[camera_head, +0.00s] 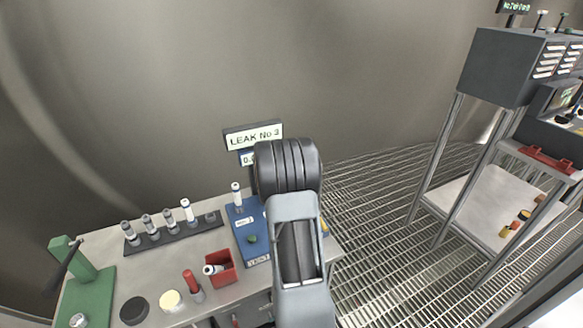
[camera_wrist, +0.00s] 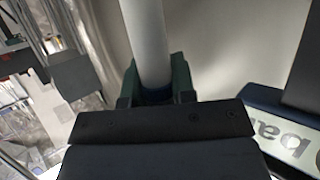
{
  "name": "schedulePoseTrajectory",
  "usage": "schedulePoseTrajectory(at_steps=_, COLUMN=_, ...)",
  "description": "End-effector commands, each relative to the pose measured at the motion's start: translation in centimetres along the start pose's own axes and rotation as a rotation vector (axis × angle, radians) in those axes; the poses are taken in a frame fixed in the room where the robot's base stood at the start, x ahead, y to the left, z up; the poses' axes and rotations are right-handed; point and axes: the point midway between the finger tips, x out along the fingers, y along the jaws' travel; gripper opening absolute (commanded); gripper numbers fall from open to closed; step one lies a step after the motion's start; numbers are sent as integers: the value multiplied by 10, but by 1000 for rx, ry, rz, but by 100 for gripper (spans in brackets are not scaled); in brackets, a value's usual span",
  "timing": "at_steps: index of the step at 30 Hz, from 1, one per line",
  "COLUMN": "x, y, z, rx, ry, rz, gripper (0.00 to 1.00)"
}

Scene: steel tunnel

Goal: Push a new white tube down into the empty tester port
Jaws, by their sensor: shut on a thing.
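In the wrist view, my gripper (camera_wrist: 156,82) is shut on a white tube (camera_wrist: 148,38), with its dark green fingers on either side. A dark blue band shows low between the fingers; I cannot tell whether it is on the tube. In the head view, my arm hides the gripper and the held tube. The blue tester (camera_head: 249,233) stands on the bench, with a white tube (camera_head: 237,192) upright at its back left. My arm covers its right part, so I cannot see the empty port. The black rack (camera_head: 172,236) to its left holds several upright tubes.
A red box (camera_head: 221,270) with a tube inside stands in front of the tester. A red bottle (camera_head: 192,283), a cream disc (camera_head: 170,301), a black disc (camera_head: 134,311) and a green press (camera_head: 88,285) stand left. The LEAK sign (camera_head: 253,138) rises behind. A shelf unit (camera_head: 503,68) stands right.

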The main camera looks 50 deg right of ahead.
Motion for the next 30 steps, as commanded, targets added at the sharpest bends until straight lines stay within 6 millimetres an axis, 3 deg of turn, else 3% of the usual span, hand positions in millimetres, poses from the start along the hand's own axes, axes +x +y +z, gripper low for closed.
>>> schedulePoseTrajectory(at_steps=19, x=6, y=0, z=15, rx=0, ry=1, rz=0, gripper=0)
schedulePoseTrajectory(at_steps=20, x=6, y=0, z=14, rx=0, ry=1, rz=0, gripper=27)
schedulePoseTrajectory(at_steps=28, x=6, y=0, z=14, rx=0, ry=1, rz=0, gripper=53)
schedulePoseTrajectory(at_steps=30, x=6, y=0, z=14, rx=0, ry=0, rz=0, gripper=54)
